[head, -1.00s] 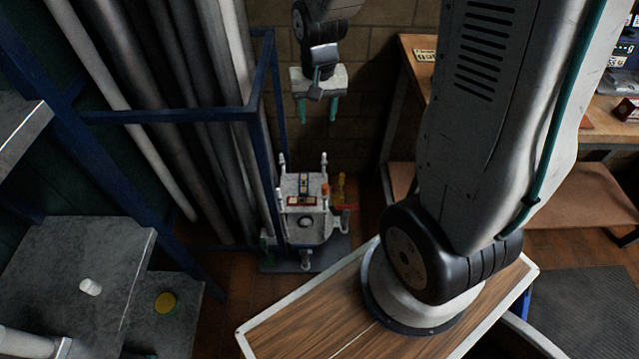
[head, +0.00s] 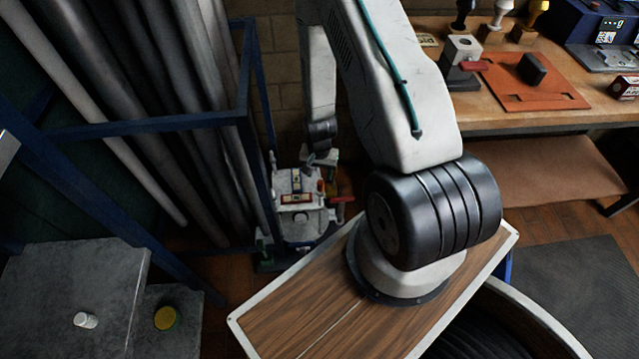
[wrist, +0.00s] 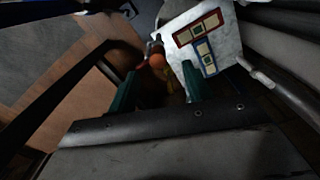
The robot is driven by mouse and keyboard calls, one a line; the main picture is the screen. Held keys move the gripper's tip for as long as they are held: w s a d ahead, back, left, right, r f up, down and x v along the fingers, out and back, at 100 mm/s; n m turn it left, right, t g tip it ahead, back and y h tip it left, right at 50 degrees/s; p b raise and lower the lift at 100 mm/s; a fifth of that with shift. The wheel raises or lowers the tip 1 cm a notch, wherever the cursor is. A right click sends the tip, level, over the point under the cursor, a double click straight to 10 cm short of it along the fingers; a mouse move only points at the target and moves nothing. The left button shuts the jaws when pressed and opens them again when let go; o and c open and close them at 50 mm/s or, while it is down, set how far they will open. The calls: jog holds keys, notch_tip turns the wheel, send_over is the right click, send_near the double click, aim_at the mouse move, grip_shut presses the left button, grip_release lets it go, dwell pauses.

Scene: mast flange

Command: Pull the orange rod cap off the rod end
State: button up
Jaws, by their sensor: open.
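The orange rod cap (wrist: 157,61) shows in the wrist view as a small round orange top, beside the edge of the white flange block (wrist: 228,52). My gripper (wrist: 158,84) is open, with one teal finger on each side and the cap showing between and beyond the fingertips. I cannot tell how far below the fingertips the cap lies, and no contact shows. In the head view the cap (head: 320,186) is a small orange-red spot at the block's right edge. My gripper (head: 320,160) is just above and behind it there, its fingers mostly hidden. The rod below the cap is hidden.
A red handle (head: 343,200) sticks out right of the block. White posts (wrist: 262,78) stand at the block's corners. A blue frame (head: 262,130) with tall grey pipes stands close on the left. A wooden bench (head: 480,110) is at the right.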

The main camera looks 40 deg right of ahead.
aim_at(321, 183)
jog(key=f, duration=0.7)
jog(key=shift+s+d, duration=0.15)
jog(key=shift+s, duration=0.05)
jog(key=shift+c, duration=0.3)
jog(key=c, duration=1)
